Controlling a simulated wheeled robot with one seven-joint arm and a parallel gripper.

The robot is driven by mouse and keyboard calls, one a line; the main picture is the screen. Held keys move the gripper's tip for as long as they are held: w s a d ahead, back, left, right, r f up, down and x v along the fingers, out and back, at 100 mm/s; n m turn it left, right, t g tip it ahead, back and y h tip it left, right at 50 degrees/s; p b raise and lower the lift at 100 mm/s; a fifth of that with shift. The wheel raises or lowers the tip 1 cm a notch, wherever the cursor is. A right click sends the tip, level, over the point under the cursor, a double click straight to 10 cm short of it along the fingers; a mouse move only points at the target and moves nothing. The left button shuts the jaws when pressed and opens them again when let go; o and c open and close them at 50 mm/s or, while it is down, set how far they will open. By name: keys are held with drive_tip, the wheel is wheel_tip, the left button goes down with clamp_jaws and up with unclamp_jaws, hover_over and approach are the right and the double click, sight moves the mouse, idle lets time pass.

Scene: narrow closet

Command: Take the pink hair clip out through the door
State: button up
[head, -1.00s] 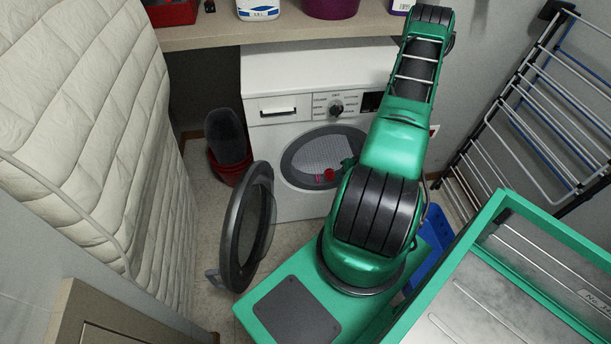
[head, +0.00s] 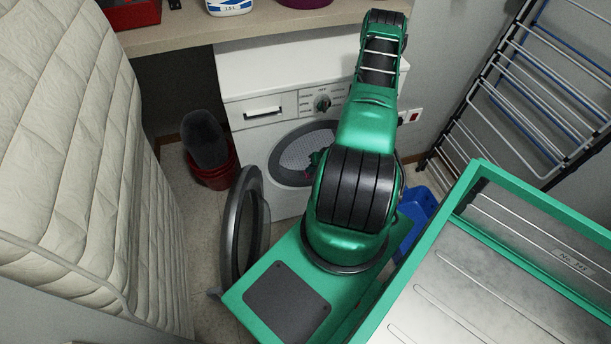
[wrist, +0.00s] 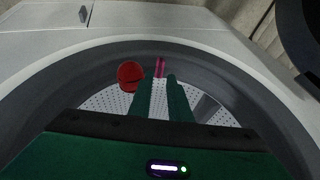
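The pink hair clip (wrist: 160,67) lies inside the washing machine drum, a small upright pink strip in the wrist view. A red round object (wrist: 130,76) lies to its left in the drum. My gripper (wrist: 159,84) reaches into the drum opening. Its two green fingers are apart, with a gap between them, and the clip shows just beyond the tips, in line with the gap. I cannot tell whether a finger touches it. In the head view my arm hides much of the drum, and my gripper (head: 316,160) shows only in part at the opening.
The washing machine (head: 262,85) has its round door (head: 243,230) swung open to the left. A mattress (head: 75,130) stands at the left, near a red bucket (head: 213,174). A drying rack (head: 520,95) and a blue container (head: 419,212) are at the right. A shelf (head: 190,35) runs above.

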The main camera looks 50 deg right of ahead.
drive_tip(key=x, duration=0.5)
drive_tip(key=shift+r, duration=0.1)
drive_tip(key=shift+c, duration=0.7)
clamp_jaws()
